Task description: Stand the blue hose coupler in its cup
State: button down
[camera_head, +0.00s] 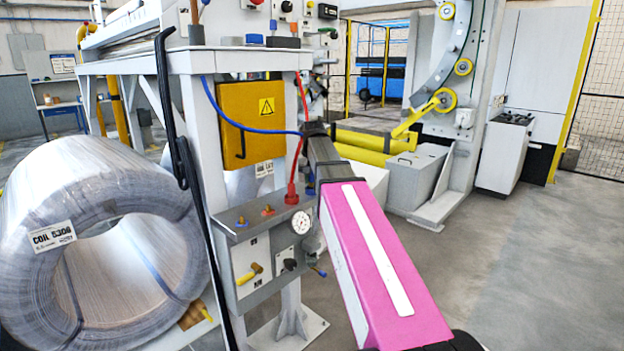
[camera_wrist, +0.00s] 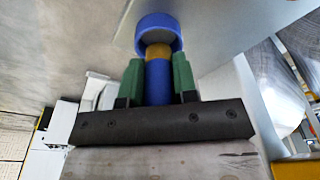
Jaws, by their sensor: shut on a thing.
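In the wrist view my gripper (camera_wrist: 157,85) has green-padded fingers shut on the blue hose coupler (camera_wrist: 158,72), a blue cylinder with a brass-coloured band. A wider blue ring with a grey inside (camera_wrist: 158,24) shows beyond the band; I cannot tell whether it is the coupler's own end or a separate cup. In the head view my gripper (camera_head: 314,129) is small, at the far end of my pink arm, right of the yellow box. The blue hose (camera_head: 240,122) runs to it. The coupler is not clear there, and I cannot pick out its cup with certainty.
A grey ledge (camera_head: 262,222) with small fittings and a gauge (camera_head: 301,222) sits below the gripper. A red hose coupler (camera_head: 291,194) stands there. The yellow box (camera_head: 250,122) is close on the left. A large wrapped coil (camera_head: 95,245) fills the lower left. Floor at right is open.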

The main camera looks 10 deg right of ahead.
jog(key=shift+f, duration=0.1)
jog(key=shift+f, duration=0.3)
jog(key=shift+f, duration=0.2)
jog(key=c, duration=0.9)
grip_release()
jog(key=shift+r, duration=0.15)
notch_tip(320, 180, up, 13)
jog(key=s, duration=0.1)
jog(key=shift+s+a, duration=0.15)
jog(key=shift+s, duration=0.25)
